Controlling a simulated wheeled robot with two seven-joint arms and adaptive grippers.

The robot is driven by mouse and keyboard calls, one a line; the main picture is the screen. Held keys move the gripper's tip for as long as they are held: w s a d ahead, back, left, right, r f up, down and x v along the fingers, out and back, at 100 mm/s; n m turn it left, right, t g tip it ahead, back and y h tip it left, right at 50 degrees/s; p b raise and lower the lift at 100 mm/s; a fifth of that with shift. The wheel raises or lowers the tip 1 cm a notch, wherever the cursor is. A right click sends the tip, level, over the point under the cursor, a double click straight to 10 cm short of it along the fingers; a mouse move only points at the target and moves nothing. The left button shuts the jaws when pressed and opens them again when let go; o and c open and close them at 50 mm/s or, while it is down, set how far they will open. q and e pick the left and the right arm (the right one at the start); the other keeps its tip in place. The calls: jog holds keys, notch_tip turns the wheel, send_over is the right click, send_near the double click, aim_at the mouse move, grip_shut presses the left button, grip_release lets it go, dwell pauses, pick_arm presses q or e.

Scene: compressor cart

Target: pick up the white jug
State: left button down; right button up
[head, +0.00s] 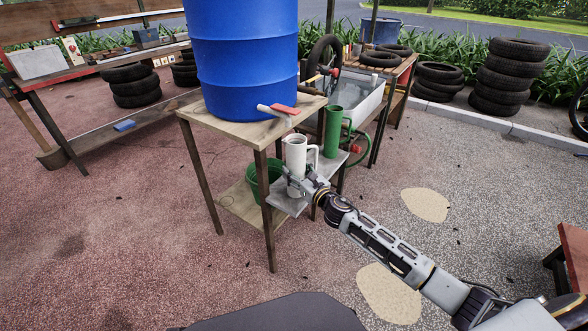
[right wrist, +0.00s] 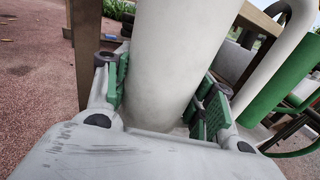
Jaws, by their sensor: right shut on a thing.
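The white jug (head: 297,155) stands upright at the grey side shelf of the wooden stand, with its handle on the right in the head view. My right gripper (head: 296,187) is shut around the lower part of the jug. In the right wrist view the jug (right wrist: 180,55) fills the space between the green finger pads of the gripper (right wrist: 165,105). Whether the jug's base touches the shelf cannot be told. My left gripper is not in view.
A green jug (head: 333,132) stands just behind and right on the grey shelf (head: 285,203). A large blue barrel (head: 242,60) with a tap rests on the wooden stand (head: 225,128). A green bucket (head: 262,178) is below. Stacked tyres (head: 512,75) stand farther back.

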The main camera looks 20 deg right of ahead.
jog(key=v, duration=1.2)
jog(key=shift+s+r+p, duration=0.15)
jog(key=shift+s+p, duration=0.15)
jog(key=shift+s, duration=0.05)
dwell(1.4)
jog(key=shift+s+d, duration=0.15)
jog(key=shift+s, duration=0.2)
dwell(1.0)
jog(key=shift+s+a+r+m+h, duration=0.15)
jog(key=shift+a+r+m+h, duration=0.15)
jog(key=shift+h, duration=0.2)
jog(key=shift+s+a+r+m+t+h, duration=0.15)
jog(key=shift+s+r+m+h, duration=0.2)
jog(key=shift+h, duration=0.25)
jog(key=shift+s+a+r+m+t+h, duration=0.15)
jog(key=shift+s+r+m+h, duration=0.1)
jog(key=shift+m+h, duration=0.3)
